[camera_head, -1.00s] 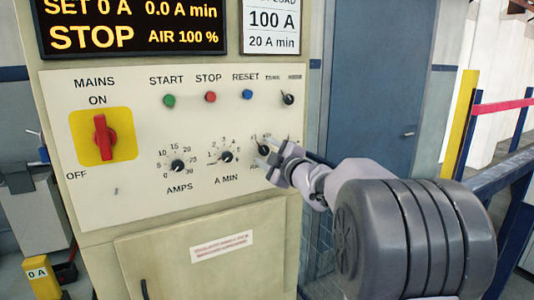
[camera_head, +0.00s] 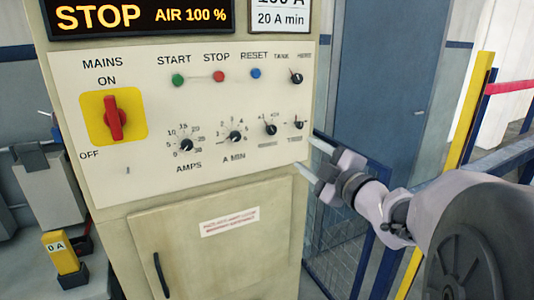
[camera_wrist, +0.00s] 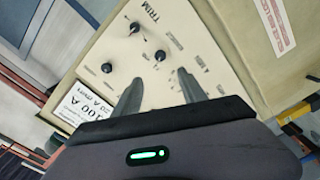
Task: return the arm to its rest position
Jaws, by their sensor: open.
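My gripper (camera_head: 311,157) is open and empty, at the right edge of the control panel (camera_head: 150,185) in the head view. Its two fingertips point left, just right of and below the lower-right knob (camera_head: 298,124). I cannot tell whether they touch the cabinet edge. In the wrist view the two dark fingers (camera_wrist: 160,90) are spread apart, with the tilted panel and several black knobs beyond them and nothing between them.
The panel carries a red mains switch (camera_head: 114,118) on yellow, turned upright toward ON. A display (camera_head: 130,15) reads STOP. A cabinet door (camera_head: 200,245) is below. Right of it stand a blue mesh fence (camera_head: 335,235), a blue door (camera_head: 385,90) and a yellow post (camera_head: 472,120).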

